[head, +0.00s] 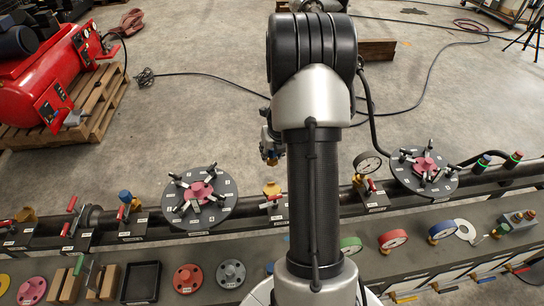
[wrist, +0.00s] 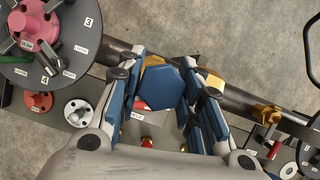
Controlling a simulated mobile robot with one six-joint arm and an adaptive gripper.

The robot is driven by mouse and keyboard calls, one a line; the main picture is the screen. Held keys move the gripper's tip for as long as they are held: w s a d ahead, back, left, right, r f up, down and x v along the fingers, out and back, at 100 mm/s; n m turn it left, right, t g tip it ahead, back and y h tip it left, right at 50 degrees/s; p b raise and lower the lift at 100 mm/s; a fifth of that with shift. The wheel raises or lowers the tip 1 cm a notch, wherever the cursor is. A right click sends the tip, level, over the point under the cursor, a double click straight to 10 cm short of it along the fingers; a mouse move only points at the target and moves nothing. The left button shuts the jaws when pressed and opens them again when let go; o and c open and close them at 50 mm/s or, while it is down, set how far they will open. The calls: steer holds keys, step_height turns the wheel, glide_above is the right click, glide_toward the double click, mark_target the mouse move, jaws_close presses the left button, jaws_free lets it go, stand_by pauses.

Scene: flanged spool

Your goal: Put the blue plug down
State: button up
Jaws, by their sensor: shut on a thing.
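The blue plug (wrist: 163,86) shows in the wrist view as a flat, many-sided blue face between the two fingers of my gripper (wrist: 160,92). My gripper is shut on it. In the head view my gripper (head: 269,150) hangs left of my arm, above the pipe, and is partly hidden by the arm. A yellow fitting (head: 271,189) stands on the pipe just below it. In the wrist view a yellow part (wrist: 154,61) shows just beyond the plug. I cannot tell whether the plug touches anything below.
A dark numbered disc with clamps (head: 178,213) sits left of my gripper, and another (head: 404,179) is at right. A pressure gauge (head: 366,163) stands on the pipe (head: 240,208) at right. The bench holds a red flange (head: 187,278), a grey flange (head: 231,273) and a black tray (head: 141,283).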

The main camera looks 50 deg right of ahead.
steer(key=shift+r+p, duration=0.45)
steer(key=shift+r, duration=1.25)
